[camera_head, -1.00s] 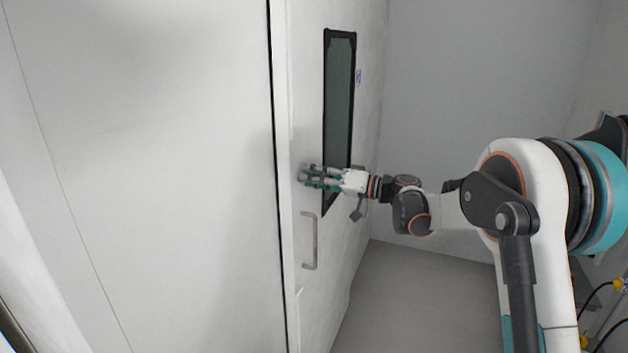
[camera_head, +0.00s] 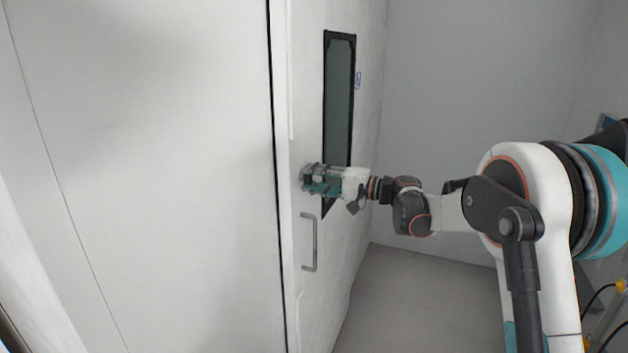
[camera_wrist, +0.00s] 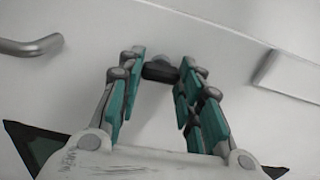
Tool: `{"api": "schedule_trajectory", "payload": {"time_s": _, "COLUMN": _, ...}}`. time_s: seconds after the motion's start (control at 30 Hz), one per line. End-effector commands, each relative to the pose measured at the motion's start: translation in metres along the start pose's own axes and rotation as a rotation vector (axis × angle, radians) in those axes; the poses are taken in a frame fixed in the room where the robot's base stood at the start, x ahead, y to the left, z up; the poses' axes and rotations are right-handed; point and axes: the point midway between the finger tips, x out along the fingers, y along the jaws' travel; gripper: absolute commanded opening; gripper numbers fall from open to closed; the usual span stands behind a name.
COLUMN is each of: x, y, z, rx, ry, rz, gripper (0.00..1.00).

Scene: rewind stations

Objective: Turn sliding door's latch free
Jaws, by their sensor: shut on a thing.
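The white sliding door (camera_head: 338,245) stands in the middle of the head view. Its latch is a small dark knob (camera_wrist: 160,71), seen in the wrist view between my fingertips. In the head view my fingers mostly hide it. My gripper (camera_head: 308,179) reaches the door from the right, above the pull handle and near the door's left edge. In the wrist view its green-padded fingers (camera_wrist: 160,76) are closed on the latch from both sides. How far the latch is turned cannot be told.
A grey pull handle (camera_head: 316,242) sits below the gripper; its end shows at upper left in the wrist view (camera_wrist: 32,46). A dark-framed window (camera_head: 340,100) lies behind my wrist. A flat white panel (camera_head: 150,170) fills the left. Grey floor (camera_head: 410,300) is open at the lower middle.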

Motion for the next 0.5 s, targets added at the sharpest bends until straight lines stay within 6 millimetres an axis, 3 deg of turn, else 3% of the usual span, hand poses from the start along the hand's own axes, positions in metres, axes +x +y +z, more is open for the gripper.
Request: {"api": "schedule_trajectory", "payload": {"time_s": 0.5, "x": -0.0005, "y": 0.0004, "z": -0.0006, "rx": 0.062, "ry": 0.002, "rz": 0.000, "gripper": 0.09}}
